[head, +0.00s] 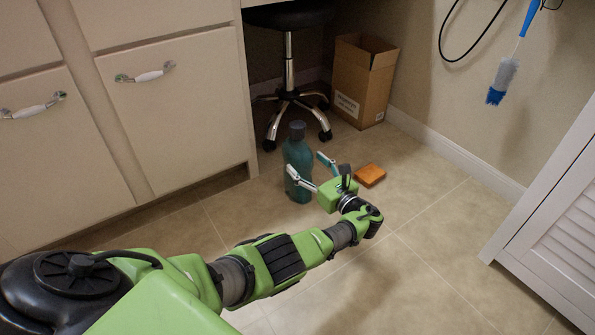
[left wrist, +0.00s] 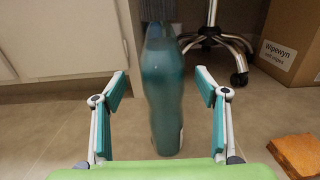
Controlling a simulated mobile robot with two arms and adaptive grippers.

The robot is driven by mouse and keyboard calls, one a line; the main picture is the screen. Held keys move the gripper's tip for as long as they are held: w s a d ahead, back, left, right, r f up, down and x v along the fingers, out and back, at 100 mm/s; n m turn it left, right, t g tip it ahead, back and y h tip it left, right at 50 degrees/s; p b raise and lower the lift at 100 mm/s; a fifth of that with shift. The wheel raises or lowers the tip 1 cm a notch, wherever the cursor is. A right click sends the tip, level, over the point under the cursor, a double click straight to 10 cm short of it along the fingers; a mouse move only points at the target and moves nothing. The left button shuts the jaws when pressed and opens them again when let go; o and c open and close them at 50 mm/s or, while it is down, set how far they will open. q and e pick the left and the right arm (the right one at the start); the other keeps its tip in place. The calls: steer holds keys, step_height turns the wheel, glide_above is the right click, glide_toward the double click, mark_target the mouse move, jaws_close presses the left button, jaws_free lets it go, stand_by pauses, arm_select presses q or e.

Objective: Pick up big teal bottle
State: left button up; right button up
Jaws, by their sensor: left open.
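The big teal bottle (head: 298,162) stands upright on the tiled floor in the head view, with a dark cap on top. In the left wrist view the bottle (left wrist: 163,90) fills the middle and its top runs out of the frame. My left gripper (head: 308,171) is open at the bottle, and in the left wrist view its fingers (left wrist: 161,88) show one to each side of the bottle, with gaps between them and it. My right gripper is not in view.
An orange block (head: 370,175) lies on the floor right of the gripper. A wheeled stool (head: 289,70) and an open cardboard box (head: 361,80) stand behind. White drawers (head: 190,115) rise at left, a louvered door (head: 555,220) at right. A blue brush (head: 502,80) hangs on the wall.

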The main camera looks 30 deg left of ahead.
arm_select(q)
steer(key=b+x, duration=0.2)
steer(key=x, duration=0.1)
steer(key=shift+w+a+f+b, duration=0.15)
steer(key=shift+w+f+b, duration=0.1)
steer(key=shift+b, duration=0.1)
steer(key=shift+w+a+r, duration=0.2)
steer(key=shift+a, duration=0.3)
steer(key=shift+r, duration=0.1)
jaws_close()
steer(key=shift+w+r, duration=0.1)
steer(key=shift+r, duration=0.15)
